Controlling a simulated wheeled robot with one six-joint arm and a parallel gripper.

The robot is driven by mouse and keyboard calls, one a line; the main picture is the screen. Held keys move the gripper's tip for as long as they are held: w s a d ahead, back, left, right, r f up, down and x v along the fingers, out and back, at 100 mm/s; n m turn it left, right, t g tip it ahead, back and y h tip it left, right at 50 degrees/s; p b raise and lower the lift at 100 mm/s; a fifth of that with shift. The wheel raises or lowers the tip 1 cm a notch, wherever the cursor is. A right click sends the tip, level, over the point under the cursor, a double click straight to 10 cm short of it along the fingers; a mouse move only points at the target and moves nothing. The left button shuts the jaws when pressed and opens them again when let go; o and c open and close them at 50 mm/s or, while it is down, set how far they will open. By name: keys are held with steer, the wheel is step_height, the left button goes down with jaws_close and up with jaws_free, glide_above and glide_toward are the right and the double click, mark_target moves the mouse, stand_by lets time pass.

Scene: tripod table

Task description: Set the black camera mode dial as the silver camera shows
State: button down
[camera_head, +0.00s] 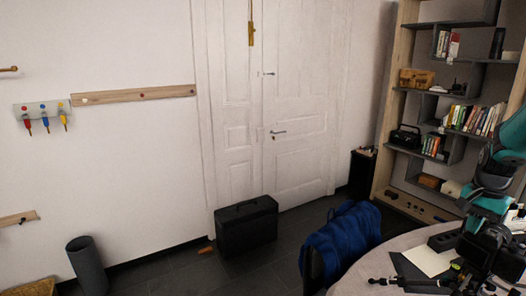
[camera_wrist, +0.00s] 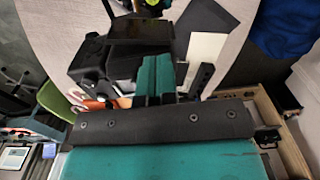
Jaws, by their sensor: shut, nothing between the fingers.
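My gripper (camera_wrist: 157,75) shows in the wrist view as two teal fingers, shut together with nothing between them. They point at a dark, boxy device (camera_wrist: 140,32) on the table, which looks like the black camera; the fingers partly cover the dark parts around it. I cannot make out its mode dial. In the head view my teal and black arm is at the right edge, over a cluster of dark equipment (camera_head: 478,250) on the round table (camera_head: 352,284); the fingertips cannot be told apart there. I cannot pick out the silver camera in either view.
A pale sheet (camera_head: 428,259) lies on a dark pad, with a small black tripod (camera_head: 402,283) in front. A chair with a blue cloth (camera_head: 340,240) stands against the table's left side. A shelf (camera_head: 448,100) stands behind. The floor near the black case (camera_head: 246,226) has free room.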

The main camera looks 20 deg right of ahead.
steer(key=shift+s+d+f, duration=0.1)
steer(key=shift+s+f, duration=0.15)
steer(key=shift+f, duration=0.4)
steer(key=shift+s+a, duration=0.1)
steer(key=shift+a, duration=0.2)
step_height(320, 180, up, 6)
steer(key=p, duration=0.5)
steer(key=shift+w+d+r, duration=0.15)
steer(key=shift+w+r, duration=0.05)
steer(key=shift+w, duration=0.05)
